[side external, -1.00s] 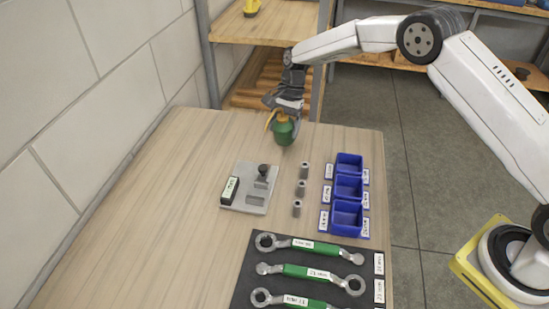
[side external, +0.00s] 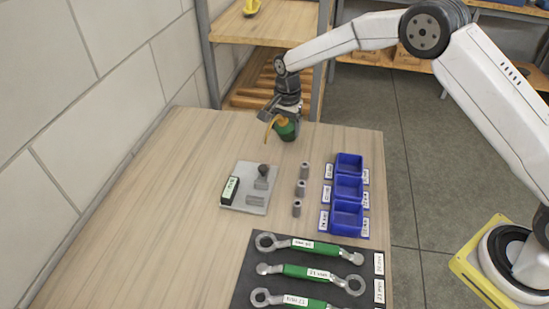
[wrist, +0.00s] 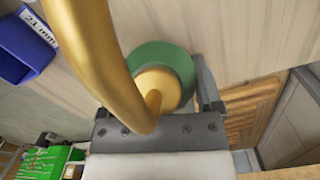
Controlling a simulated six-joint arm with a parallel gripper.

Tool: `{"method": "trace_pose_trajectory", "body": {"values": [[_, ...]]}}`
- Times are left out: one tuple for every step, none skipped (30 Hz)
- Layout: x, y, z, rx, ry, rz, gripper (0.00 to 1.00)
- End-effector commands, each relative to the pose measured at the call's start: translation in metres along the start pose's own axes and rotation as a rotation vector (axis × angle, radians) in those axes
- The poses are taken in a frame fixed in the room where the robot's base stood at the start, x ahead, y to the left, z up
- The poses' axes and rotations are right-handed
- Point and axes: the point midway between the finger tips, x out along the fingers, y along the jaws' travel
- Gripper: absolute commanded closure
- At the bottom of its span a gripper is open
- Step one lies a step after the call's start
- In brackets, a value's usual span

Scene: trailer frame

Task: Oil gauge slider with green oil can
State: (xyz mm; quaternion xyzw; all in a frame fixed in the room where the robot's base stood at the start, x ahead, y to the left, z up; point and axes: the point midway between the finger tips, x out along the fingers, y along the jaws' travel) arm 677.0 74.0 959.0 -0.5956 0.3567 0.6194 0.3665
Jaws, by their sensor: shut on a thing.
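The oil can with a green body (side external: 288,132) and a yellow-orange spout (side external: 268,130) is at the far end of the wooden table in the side view. My gripper (side external: 285,113) is shut on its upper part. I cannot tell whether the can touches the table. In the wrist view the green body (wrist: 178,55) lies beyond my gripper (wrist: 155,112), and the curved spout (wrist: 98,45) crosses close to the camera. The gauge (side external: 245,203) is a grey plate on the table, nearer the camera than the can. It carries a dark-knobbed slider piece (side external: 262,174) and a green-labelled block (side external: 230,189).
Several grey cylinders (side external: 301,188) stand in a row right of the gauge. Blue bins (side external: 347,214) sit beyond them. Green-handled wrenches (side external: 310,273) lie on a dark mat in front. A wooden shelf (side external: 290,22) stands behind the can. The table's left side is clear.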

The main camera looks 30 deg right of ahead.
Motion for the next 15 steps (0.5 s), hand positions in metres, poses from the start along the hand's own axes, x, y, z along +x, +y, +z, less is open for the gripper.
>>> {"method": "trace_pose_trajectory", "body": {"values": [[-0.0009, -0.0002, 0.0015, -0.002, 0.028, 0.001, 0.76], [-0.0012, -0.0003, 0.0016, -0.002, 0.046, 0.002, 0.76], [-0.0016, -0.0006, 0.0018, -0.003, 0.069, 0.001, 0.76], [-0.0020, -0.0006, 0.0020, -0.003, 0.086, 0.000, 0.76], [-0.0025, -0.0006, 0.0019, -0.003, 0.103, -0.001, 0.76], [-0.0024, -0.0005, 0.0015, -0.002, 0.125, 0.001, 0.76], [-0.0026, -0.0006, 0.0017, -0.002, 0.141, 0.001, 0.76], [-0.0027, -0.0006, 0.0019, -0.001, 0.157, 0.002, 0.76], [-0.0028, -0.0004, 0.0021, -0.002, 0.178, 0.003, 0.76], [-0.0029, -0.0004, 0.0021, -0.002, 0.194, 0.003, 0.76], [-0.0032, -0.0006, 0.0022, -0.002, 0.209, 0.001, 0.76], [-0.0033, -0.0006, 0.0020, -0.001, 0.229, 0.002, 0.76], [-0.0034, -0.0006, 0.0020, -0.001, 0.245, 0.003, 0.76], [-0.0035, -0.0006, 0.0023, -0.001, 0.259, 0.004, 0.76], [-0.0037, -0.0005, 0.0025, -0.001, 0.279, 0.004, 0.76]]}}
